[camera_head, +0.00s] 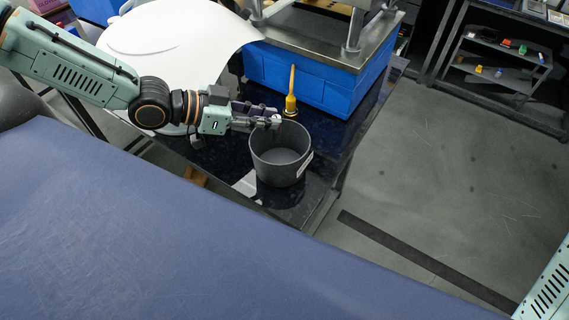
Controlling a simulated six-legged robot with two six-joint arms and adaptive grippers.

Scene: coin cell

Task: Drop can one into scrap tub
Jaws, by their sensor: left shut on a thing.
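The scrap tub (281,172) is a dark grey round tub with a white label on its right side. It stands upright near the corner of a dark glossy table. My left gripper (274,121) reaches in from the left and is above the tub's far rim. It is shut on a small, pale, shiny thing, seemingly can one (276,119), at its fingertips. The can is small and partly hidden by the fingers. The visible inside of the tub looks empty. My right gripper is out of view; part of my right arm shows at the lower right edge.
A yellow-handled tool (291,92) stands upright behind the tub. Behind it is a blue block base (320,84) under a metal press frame (325,40). A white curved shell (180,40) lies behind my left arm. A blue surface (170,240) fills the foreground.

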